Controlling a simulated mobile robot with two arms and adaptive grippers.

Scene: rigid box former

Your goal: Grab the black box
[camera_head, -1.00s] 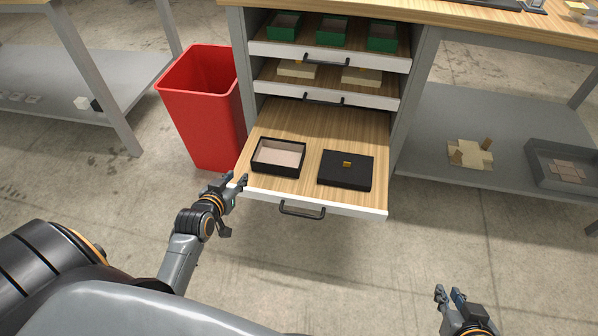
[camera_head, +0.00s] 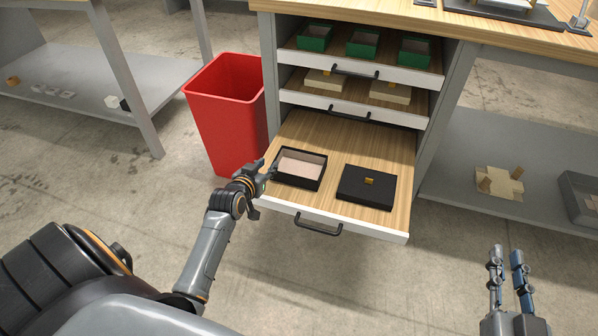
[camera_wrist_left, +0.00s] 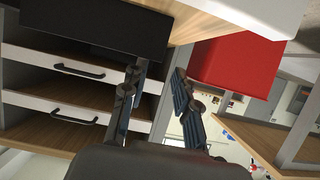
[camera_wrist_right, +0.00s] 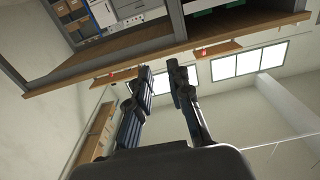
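An open black box (camera_head: 312,182) with a pale inside sits on the left of the pulled-out bottom drawer (camera_head: 346,138). A flat black box (camera_head: 352,192) with a small gold tab lies to its right, its top covered. My left gripper (camera_head: 270,170) is at the drawer's left edge, close beside the open box; contact cannot be told. In the left wrist view its fingers (camera_wrist_left: 158,75) are apart with nothing between them, and a black box side (camera_wrist_left: 95,22) shows at upper left. My right gripper (camera_head: 508,252) is open and empty, right of the drawer; it also shows in the right wrist view (camera_wrist_right: 160,75).
A red bin (camera_head: 228,120) stands left of the drawer unit. Upper drawers hold green boxes (camera_head: 362,43) and beige boxes (camera_head: 390,92). The drawer's white front has a black handle (camera_head: 318,226). A grey shelf (camera_head: 455,190) is at right. The floor in front is clear.

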